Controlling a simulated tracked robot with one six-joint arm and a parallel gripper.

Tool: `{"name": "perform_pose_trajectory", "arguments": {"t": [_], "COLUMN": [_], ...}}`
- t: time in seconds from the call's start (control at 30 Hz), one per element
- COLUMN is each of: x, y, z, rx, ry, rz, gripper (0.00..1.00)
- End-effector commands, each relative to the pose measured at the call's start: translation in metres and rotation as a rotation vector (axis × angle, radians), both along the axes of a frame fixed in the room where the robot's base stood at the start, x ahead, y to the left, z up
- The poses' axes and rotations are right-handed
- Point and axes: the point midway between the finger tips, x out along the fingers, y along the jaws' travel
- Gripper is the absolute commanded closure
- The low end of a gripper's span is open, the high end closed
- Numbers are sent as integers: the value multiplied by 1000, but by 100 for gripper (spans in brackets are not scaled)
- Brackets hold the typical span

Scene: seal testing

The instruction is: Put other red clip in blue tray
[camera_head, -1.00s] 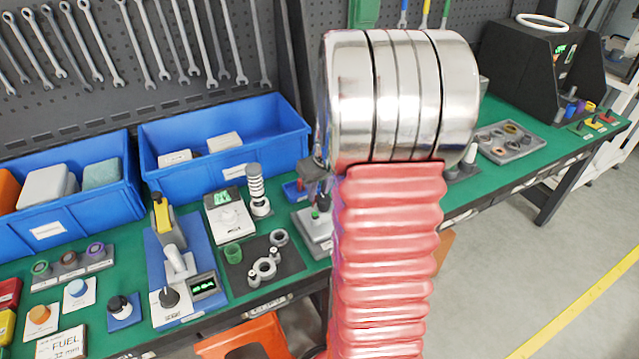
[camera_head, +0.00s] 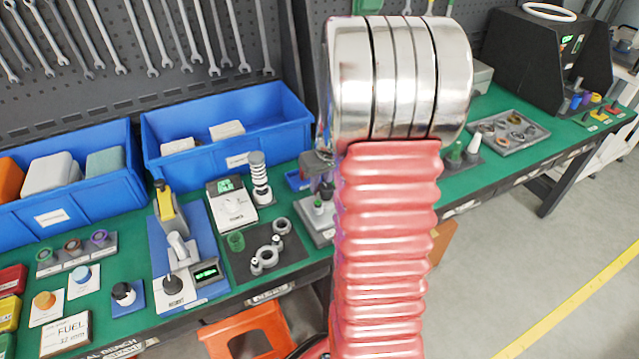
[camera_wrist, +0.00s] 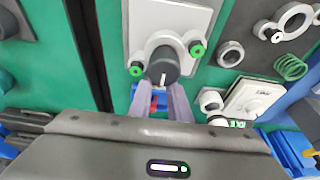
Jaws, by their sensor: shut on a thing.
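My gripper (camera_wrist: 162,92) has its two fingers close together, with a small red clip (camera_wrist: 155,103) showing between them. The clip is mostly hidden by the fingers, and its exact grip cannot be seen. A small blue tray (camera_wrist: 135,97) lies behind and below the fingers. In the head view, the blue tray (camera_head: 296,181) is on the green bench, just left of my gripper (camera_head: 319,170), which is partly hidden by my arm. I cannot tell whether the clip touches the tray.
A grey plate fixture (camera_wrist: 195,20) with a dark knob (camera_wrist: 163,66) and green-ringed posts is beside the fingers. A large blue bin (camera_head: 230,140) stands behind. A white gauge (camera_head: 232,205) and a ringed post (camera_head: 260,180) stand left. A grey parts tray (camera_head: 540,138) is farther right.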

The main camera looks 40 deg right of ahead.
Motion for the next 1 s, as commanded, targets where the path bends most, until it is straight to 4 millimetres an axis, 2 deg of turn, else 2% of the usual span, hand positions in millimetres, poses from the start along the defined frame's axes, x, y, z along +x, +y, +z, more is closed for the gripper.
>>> {"name": "perform_pose_trajectory", "arguments": {"t": [0.17,1.0], "x": [0,1], "y": [0,0], "z": [0,16], "rx": [0,-1], "ry": [0,-1], "rz": [0,1], "gripper": [100,100]}}
